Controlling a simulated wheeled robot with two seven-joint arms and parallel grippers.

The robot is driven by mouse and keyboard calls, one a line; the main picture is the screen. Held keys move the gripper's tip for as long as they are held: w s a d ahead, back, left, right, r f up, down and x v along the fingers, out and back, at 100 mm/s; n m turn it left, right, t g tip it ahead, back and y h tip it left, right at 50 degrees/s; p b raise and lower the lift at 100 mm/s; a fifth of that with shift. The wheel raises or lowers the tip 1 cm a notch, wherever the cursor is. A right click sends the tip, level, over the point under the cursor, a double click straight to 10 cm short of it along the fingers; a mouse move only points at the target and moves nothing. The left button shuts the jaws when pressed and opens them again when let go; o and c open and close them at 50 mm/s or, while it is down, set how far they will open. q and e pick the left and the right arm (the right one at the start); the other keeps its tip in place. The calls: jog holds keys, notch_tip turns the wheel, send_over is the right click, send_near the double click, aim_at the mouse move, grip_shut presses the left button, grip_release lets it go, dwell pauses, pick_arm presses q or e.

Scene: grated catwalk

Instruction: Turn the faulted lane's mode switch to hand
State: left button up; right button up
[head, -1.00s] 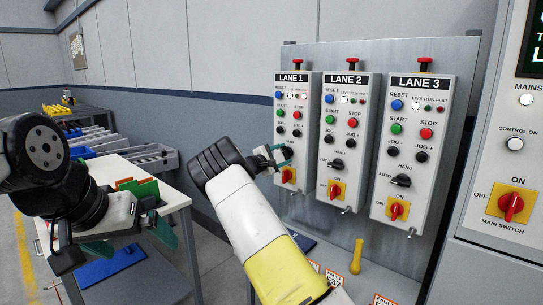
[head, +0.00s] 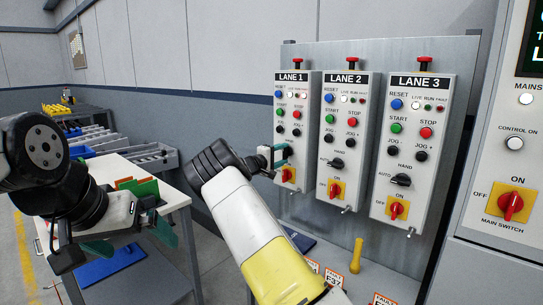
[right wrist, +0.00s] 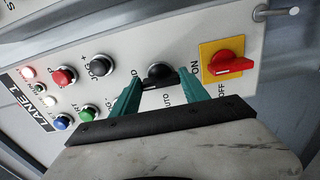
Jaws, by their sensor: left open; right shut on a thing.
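The LANE 1 box (head: 294,130) stands at the left of the panel; its fault lamp (right wrist: 28,73) looks bright. Its black mode switch (right wrist: 160,73) shows in the right wrist view between the teal fingers of my right gripper (right wrist: 158,80), which is shut on it. HAND and AUTO lettering beside the switch is partly covered by the fingers, so its setting is hard to read. In the head view my right gripper (head: 278,156) hides this switch. My left gripper (head: 133,238) is open and empty, over the white table at the left.
The LANE 2 box (head: 341,115) and LANE 3 box (head: 417,140) stand to the right, with their own switches. LANE 1's red rotary switch (right wrist: 230,65) sits close beside my right fingers. The main switch cabinet (head: 500,130) is at far right. A yellow handle (head: 357,256) stands below the boxes.

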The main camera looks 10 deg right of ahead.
dwell(0.3)
jog(key=o, duration=1.4)
jog(key=v, duration=0.7)
jog(key=shift+s+a, duration=0.25)
jog(key=shift+a, duration=0.05)
